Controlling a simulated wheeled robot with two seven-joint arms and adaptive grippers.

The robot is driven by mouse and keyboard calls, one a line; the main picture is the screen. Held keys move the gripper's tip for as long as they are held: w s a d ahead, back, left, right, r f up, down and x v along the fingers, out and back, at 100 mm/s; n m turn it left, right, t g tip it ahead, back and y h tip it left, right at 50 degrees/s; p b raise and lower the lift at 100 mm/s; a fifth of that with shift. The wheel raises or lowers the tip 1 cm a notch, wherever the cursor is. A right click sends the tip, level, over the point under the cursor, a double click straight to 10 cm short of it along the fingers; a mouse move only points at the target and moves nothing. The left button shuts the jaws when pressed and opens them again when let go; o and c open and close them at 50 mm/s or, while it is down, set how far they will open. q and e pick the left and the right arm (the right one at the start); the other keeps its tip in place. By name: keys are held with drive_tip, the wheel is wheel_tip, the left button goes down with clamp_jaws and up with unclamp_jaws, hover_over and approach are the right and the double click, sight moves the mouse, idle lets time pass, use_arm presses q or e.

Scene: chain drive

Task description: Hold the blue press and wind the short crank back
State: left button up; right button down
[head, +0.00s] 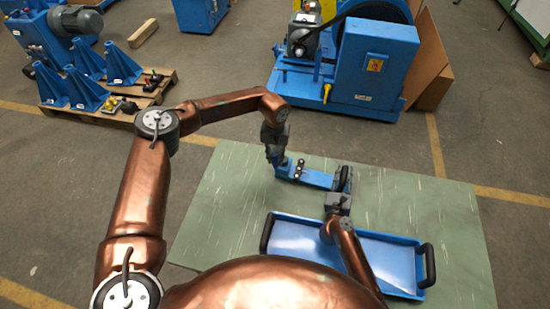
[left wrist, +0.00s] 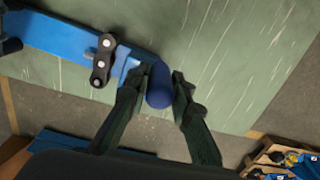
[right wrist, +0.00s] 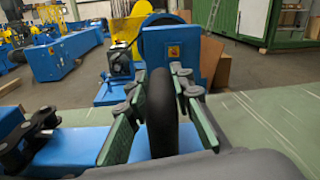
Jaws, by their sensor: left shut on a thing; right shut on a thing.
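The blue press (head: 312,177) is a long blue bar lying on the green mat. My left gripper (head: 272,152) is at its left end. In the left wrist view the fingers (left wrist: 160,88) are shut around the blue rounded knob (left wrist: 160,87) at the end of the bar. A dark chain link piece (left wrist: 102,60) sits on the bar near it. At the bar's right end stands a dark, rounded upright part that looks like the short crank (head: 347,177). My right gripper (head: 338,198) is shut on it. In the right wrist view it stands between the fingers (right wrist: 160,105).
A blue tray (head: 300,238) with black handles lies in front of the press, under my right arm. A blue machine (head: 372,65) stands behind the mat. A pallet with blue stands (head: 122,65) is at the far left. The mat's right side (head: 440,215) is clear.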

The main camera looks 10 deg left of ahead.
use_arm(q)
clamp_jaws()
drive_tip(key=shift+d, duration=0.1)
